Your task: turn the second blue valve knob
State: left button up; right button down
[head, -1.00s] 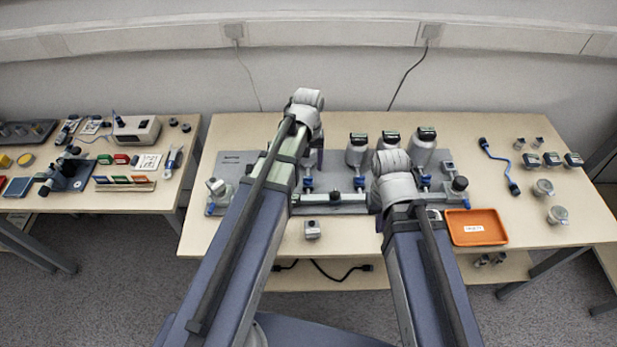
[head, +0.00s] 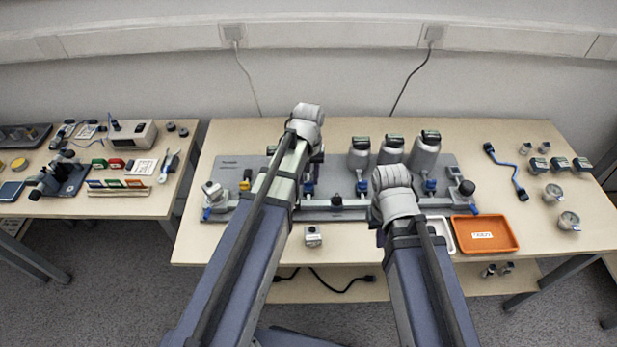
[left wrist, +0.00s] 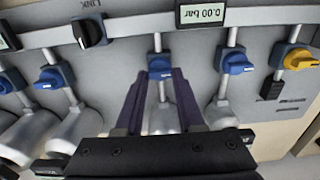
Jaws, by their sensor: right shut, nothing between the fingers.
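The row of blue valve knobs is on the grey panel. In the left wrist view the picture is upside down. The second blue knob (left wrist: 160,66), counted from the yellow one, lies between the purple fingertips of my left gripper (left wrist: 162,78). The fingers stand apart, one at each side of the knob; I cannot tell whether they touch it. The first blue knob (left wrist: 237,63) is just to the right. In the head view my left gripper (head: 317,160) is mostly behind its own wrist. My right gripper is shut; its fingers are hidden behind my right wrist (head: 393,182).
A yellow knob (left wrist: 300,59) is beside the first blue knob. A black knob (left wrist: 89,32) and another blue knob (left wrist: 48,77) are to the left. A small block (head: 313,236) lies in front.

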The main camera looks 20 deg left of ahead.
pick_arm(q)
grip_shut()
jog(key=shift+m, duration=0.3)
jog(key=m, duration=0.3)
jog(key=shift+d+m, duration=0.1)
jog(key=shift+m, duration=0.2)
jog(key=m, duration=0.4)
jog(key=shift+m, duration=0.3)
jog(key=m, duration=0.4)
jog(key=shift+d+m, duration=0.15)
jog(key=shift+m, duration=0.15)
jog(key=shift+s+m, duration=0.15)
jog(key=shift+m, duration=2.05)
